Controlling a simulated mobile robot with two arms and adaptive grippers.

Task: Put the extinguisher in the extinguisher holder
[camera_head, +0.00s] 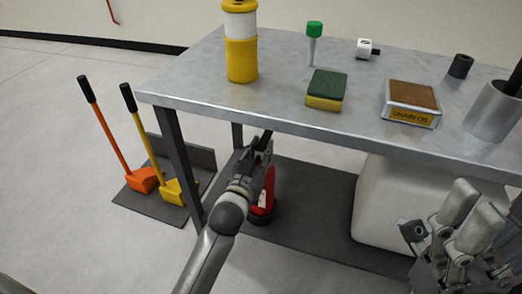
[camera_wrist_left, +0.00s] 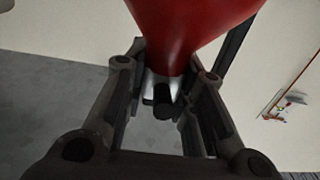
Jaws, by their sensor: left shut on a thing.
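The red extinguisher (camera_head: 267,190) shows in the head view below the table's front edge, partly hidden by my left gripper (camera_head: 262,143). A dark round end shows at its bottom, over the dark mat; I cannot tell whether it touches. In the left wrist view, the red body (camera_wrist_left: 190,25) fills the top, and its silver neck (camera_wrist_left: 162,88) sits between the fingers of my left gripper (camera_wrist_left: 165,95), which is shut on it. My right gripper (camera_head: 465,215) is at the lower right of the head view; its opening is unclear. I cannot make out the extinguisher holder for certain.
A metal table (camera_head: 290,118) carries a yellow-white canister (camera_head: 241,60), a sponge (camera_head: 327,90) and a chain oil tin (camera_head: 411,103). A white container (camera_head: 385,205) stands below. Orange (camera_head: 143,180) and yellow (camera_head: 172,192) long-handled tools stand left. Open floor lies further left.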

